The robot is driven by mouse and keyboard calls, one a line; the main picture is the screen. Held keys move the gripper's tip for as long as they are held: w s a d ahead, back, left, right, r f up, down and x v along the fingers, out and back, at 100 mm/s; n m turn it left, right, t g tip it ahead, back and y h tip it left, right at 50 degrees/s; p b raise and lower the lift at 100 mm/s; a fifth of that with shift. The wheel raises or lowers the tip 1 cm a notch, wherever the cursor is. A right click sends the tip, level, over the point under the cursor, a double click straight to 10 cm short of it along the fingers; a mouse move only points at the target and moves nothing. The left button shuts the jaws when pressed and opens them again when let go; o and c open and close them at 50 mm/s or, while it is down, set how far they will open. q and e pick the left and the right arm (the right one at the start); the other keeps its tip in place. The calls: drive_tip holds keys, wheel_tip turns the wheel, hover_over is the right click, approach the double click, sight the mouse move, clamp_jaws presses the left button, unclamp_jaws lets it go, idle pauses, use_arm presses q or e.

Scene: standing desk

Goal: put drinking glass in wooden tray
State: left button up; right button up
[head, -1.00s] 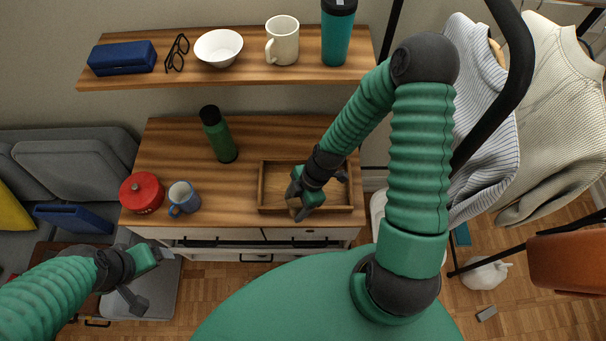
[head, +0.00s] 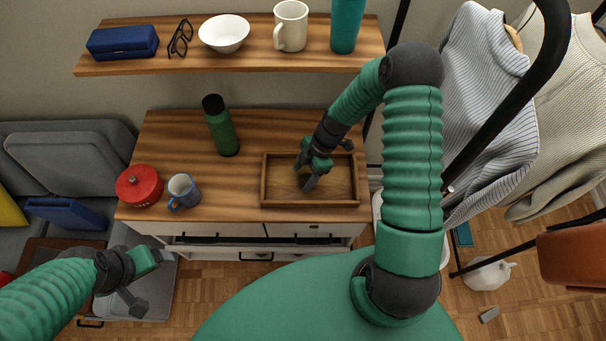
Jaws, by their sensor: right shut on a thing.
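The wooden tray (head: 312,204) is a shallow rectangular box on the right part of the wooden desk top. My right gripper (head: 304,177) reaches down over the left half of the tray, fingers pointing down and to the left. It is shut on a see-through thing, taken to be the drinking glass, whose outline hardly shows between the fingers. I cannot tell whether the glass touches the tray floor. My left gripper (head: 145,280) is open and empty at lower left, in front of the desk and away from the tray.
A green bottle (head: 221,128), a red pot (head: 139,187) and a blue mug (head: 183,192) stand left of the tray. A shelf (head: 262,58) above holds a blue case, glasses, a bowl, a white mug and a teal tumbler. The tray's right half is clear.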

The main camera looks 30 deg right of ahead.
drive_tip(key=o, duration=1.5)
drive_tip(key=shift+d+f, duration=0.1)
drive_tip(key=shift+d, duration=0.1)
drive_tip(key=shift+o, duration=1.1)
drive_tip(key=shift+d, duration=0.3)
drive_tip(key=shift+o, duration=0.2)
drive_tip(key=shift+s+d+f, duration=0.1)
drive_tip(key=shift+d+f, duration=0.05)
drive_tip(key=shift+d, duration=0.4)
drive_tip(key=shift+a+r+p, duration=0.15)
drive_tip(key=shift+r+p, duration=0.1)
drive_tip(key=shift+p, duration=0.05)
drive_tip(key=shift+r, duration=0.35)
drive_tip(key=v, duration=0.6)
drive_tip(key=shift+s+r, duration=0.1)
drive_tip(key=shift+r, duration=0.3)
use_arm(q)
drive_tip(key=shift+d+r, duration=0.1)
drive_tip(key=shift+d, duration=0.85)
use_arm(e)
drive_tip(key=shift+f, duration=0.1)
